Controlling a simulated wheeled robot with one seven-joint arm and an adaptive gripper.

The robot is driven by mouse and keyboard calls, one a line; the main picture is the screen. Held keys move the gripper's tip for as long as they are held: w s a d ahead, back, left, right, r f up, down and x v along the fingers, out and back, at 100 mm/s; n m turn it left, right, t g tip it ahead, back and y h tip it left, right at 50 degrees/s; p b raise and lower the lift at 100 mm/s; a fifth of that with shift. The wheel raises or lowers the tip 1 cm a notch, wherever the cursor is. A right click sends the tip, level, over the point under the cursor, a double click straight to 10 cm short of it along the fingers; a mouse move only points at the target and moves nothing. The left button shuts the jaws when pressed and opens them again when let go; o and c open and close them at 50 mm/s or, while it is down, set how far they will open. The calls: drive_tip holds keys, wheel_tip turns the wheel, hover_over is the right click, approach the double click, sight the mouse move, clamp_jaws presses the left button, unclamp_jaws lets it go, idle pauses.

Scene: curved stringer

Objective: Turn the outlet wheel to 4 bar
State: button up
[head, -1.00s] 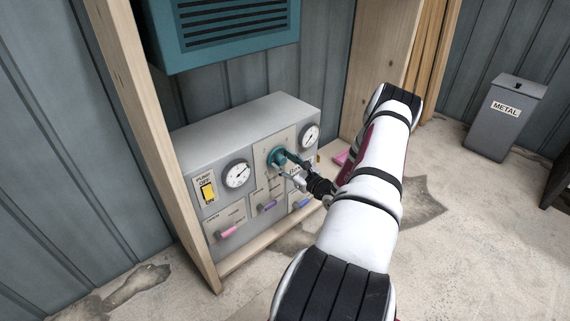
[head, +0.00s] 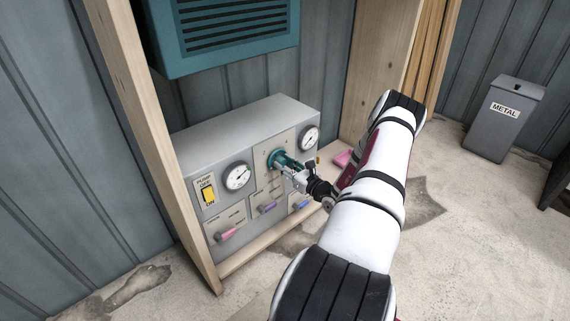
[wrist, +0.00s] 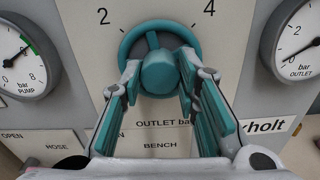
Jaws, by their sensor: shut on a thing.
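The teal outlet wheel (head: 273,154) is on the upper middle of the grey panel, between two gauges. In the wrist view the wheel (wrist: 188,35) shows its rim, dark gaps and a round hub, with the numbers 2 at upper left and 4 at upper right. My gripper (wrist: 160,75) has its teal fingers on either side of the hub, shut on the wheel. In the head view my gripper (head: 287,165) partly covers the wheel. The outlet gauge (wrist: 294,50) is cut off at the right edge; its exact reading is unclear.
The pump gauge (wrist: 22,62) is left of the wheel. Below are a pink lever (head: 228,233) and a purple lever (head: 267,208). A yellow pump switch (head: 208,195) is at the left. Wooden posts (head: 150,140) flank the panel. A metal bin (head: 505,120) stands far right.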

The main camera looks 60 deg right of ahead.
drive_tip(key=m+p, duration=0.1)
drive_tip(key=m, duration=0.3)
drive_tip(key=shift+m, duration=0.3)
drive_tip(key=m+p, duration=0.1)
drive_tip(key=m, duration=0.2)
drive_tip(key=shift+m, duration=0.4)
drive_tip(key=m+p, duration=0.1)
drive_tip(key=m, duration=0.2)
drive_tip(key=shift+m, duration=0.3)
drive_tip(key=m, duration=0.9)
drive_tip(key=shift+f+p, duration=0.1)
drive_tip(key=shift+p, duration=0.3)
drive_tip(key=m, duration=0.3)
drive_tip(key=shift+m, duration=0.3)
drive_tip(key=m, duration=0.4)
drive_tip(key=shift+m, duration=1.9)
